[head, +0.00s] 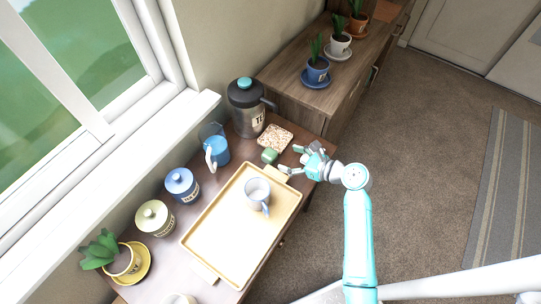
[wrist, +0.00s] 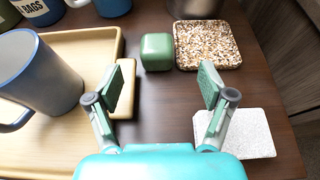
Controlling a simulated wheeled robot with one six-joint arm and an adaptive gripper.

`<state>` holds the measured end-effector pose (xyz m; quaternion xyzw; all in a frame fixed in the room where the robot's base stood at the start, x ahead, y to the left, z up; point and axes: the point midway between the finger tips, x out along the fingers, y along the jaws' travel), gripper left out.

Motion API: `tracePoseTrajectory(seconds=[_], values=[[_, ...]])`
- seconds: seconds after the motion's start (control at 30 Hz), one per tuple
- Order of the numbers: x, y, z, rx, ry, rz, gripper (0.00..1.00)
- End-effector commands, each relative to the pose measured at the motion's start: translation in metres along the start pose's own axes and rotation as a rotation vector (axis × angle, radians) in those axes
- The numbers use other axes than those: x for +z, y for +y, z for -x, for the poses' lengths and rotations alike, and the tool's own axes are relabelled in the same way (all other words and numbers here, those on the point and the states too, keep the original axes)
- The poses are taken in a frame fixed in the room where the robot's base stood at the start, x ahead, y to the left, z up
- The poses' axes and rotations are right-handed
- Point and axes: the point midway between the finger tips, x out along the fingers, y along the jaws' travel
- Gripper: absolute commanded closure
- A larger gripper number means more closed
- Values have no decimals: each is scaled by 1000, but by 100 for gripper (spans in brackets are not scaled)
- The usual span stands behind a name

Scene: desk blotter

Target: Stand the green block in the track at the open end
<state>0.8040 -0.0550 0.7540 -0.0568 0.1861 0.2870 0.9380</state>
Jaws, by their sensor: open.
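A small green block (head: 269,155) with rounded edges sits on the brown desk, between the tray's far end and a speckled coaster. In the wrist view the green block (wrist: 157,52) is ahead of my gripper (wrist: 160,85), roughly centred between the fingers and apart from them. My gripper (head: 291,159) is open and empty, low at the desk's right edge. Its left finger is over or beside the tray's handle; I cannot tell whether they touch. I can make out no track in either view.
A yellow tray (head: 215,262) holds a grey mug (head: 257,192). The speckled coaster (wrist: 207,46) is right of the block, and a white coaster (wrist: 250,135) is under the right finger. A dark flask (head: 247,115) and blue jug (head: 216,150) stand behind. Bare desk lies before the block.

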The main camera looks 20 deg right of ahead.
Motion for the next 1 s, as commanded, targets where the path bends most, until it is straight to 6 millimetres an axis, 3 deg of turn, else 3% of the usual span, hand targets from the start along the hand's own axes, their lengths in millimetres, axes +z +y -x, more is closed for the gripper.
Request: tracePoseTrajectory(seconds=[0.1, 0.37, 0.63, 0.97, 1.0], values=[[1, 0, -16, 2, 0, 0, 19], [0, 2, -33, 2, 1, 0, 19], [-1, 6, -69, 1, 1, 1, 19], [-2, 5, -76, -1, 1, 0, 19], [-2, 5, -76, -1, 1, 0, 26]])
